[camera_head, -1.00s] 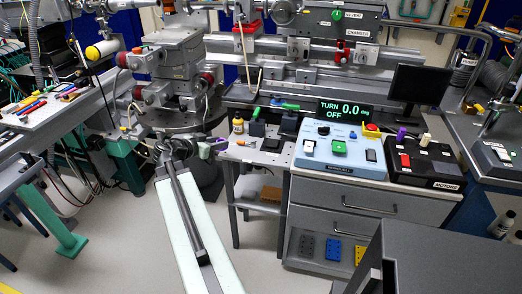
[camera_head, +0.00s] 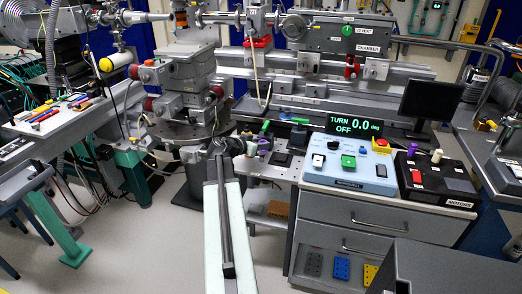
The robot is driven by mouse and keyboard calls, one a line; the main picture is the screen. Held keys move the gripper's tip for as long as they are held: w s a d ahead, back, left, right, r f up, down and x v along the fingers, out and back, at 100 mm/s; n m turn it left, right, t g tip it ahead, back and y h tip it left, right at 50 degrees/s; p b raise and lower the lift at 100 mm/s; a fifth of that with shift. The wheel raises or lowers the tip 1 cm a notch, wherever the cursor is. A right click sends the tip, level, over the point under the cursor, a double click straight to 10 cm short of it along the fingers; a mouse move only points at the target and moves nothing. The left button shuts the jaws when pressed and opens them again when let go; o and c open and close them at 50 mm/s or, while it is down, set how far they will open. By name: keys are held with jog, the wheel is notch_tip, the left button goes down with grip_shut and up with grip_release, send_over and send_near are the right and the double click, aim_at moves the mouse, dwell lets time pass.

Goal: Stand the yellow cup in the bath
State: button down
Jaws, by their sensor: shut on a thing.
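My gripper (camera_head: 221,147) is at the far end of my outstretched arm, left of centre, in front of the round grey stage base and at the left edge of the small side table. It is small in the picture. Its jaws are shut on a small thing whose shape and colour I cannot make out. A small purple piece (camera_head: 265,145) shows just right of the gripper; I cannot tell whether they touch. I cannot pick out a yellow cup or a bath with certainty.
The side table (camera_head: 262,171) stands right of the gripper, with a small bottle (camera_head: 247,133) and dark blocks on it. A blue-white control panel (camera_head: 350,165) and a black motors box (camera_head: 436,180) stand farther right on a drawer cabinet (camera_head: 375,222). A tool bench (camera_head: 50,125) is at left.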

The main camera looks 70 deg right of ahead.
jog(key=shift+f+b, duration=1.6)
jog(key=shift+f, duration=0.3)
jog(key=c, duration=1.3)
grip_release()
jog(key=shift+r, duration=0.1)
jog(key=shift+r+p, duration=0.35)
jog(key=shift+p, duration=0.1)
jog(key=p+v, duration=0.4)
jog(key=v, duration=0.8)
jog(key=shift+f, duration=0.2)
